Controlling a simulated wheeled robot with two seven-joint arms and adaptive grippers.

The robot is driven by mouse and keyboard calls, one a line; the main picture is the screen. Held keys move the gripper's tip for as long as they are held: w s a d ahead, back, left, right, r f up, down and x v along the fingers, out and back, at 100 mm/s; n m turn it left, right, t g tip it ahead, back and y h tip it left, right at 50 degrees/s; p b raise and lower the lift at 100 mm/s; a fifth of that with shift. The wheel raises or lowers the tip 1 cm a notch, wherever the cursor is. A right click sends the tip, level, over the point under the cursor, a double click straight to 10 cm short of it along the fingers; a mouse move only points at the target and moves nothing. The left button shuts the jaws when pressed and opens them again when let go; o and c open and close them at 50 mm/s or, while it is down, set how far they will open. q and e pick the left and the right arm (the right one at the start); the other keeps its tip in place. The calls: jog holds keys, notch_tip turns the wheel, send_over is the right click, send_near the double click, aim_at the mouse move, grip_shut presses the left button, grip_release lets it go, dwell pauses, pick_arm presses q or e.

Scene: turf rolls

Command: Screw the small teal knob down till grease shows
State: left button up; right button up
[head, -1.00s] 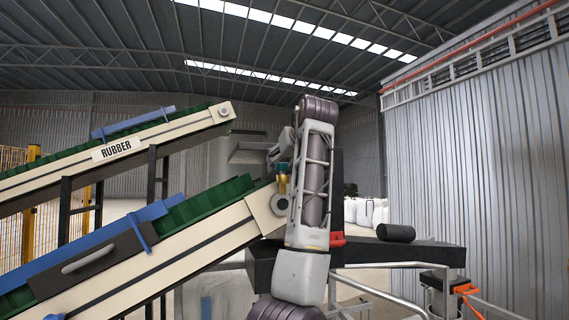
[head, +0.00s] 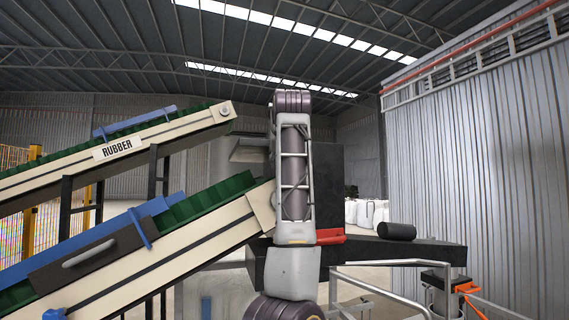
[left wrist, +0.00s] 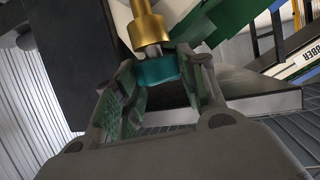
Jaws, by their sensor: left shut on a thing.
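The small teal knob (left wrist: 158,74) shows in the left wrist view, below a brass fitting (left wrist: 147,27) with a short grey metal piece between them. My left gripper (left wrist: 162,82) is shut on the teal knob, with a finger to each side of it. In the head view my arm stands upright in front of the lower conveyor's upper end and hides the knob and brass fitting. Whether any grease shows cannot be told. My right gripper is in neither view.
The lower conveyor (head: 205,238) with green belt slopes up to my arm. A second conveyor marked RUBBER (head: 118,148) runs above it. A black cylinder (head: 397,231) lies on a dark ledge at right. Metal rails (head: 385,264) stand at lower right.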

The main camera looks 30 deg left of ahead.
pick_arm(q)
jog(key=shift+a+m+t+h, duration=0.1)
jog(key=shift+m+t+h, duration=0.4)
jog(key=shift+m+h, duration=0.4)
jog(key=o, duration=1)
jog(key=shift+o, duration=0.2)
jog(key=v, duration=1.2)
jog(key=shift+f, duration=0.15)
jog(key=shift+c, duration=0.2)
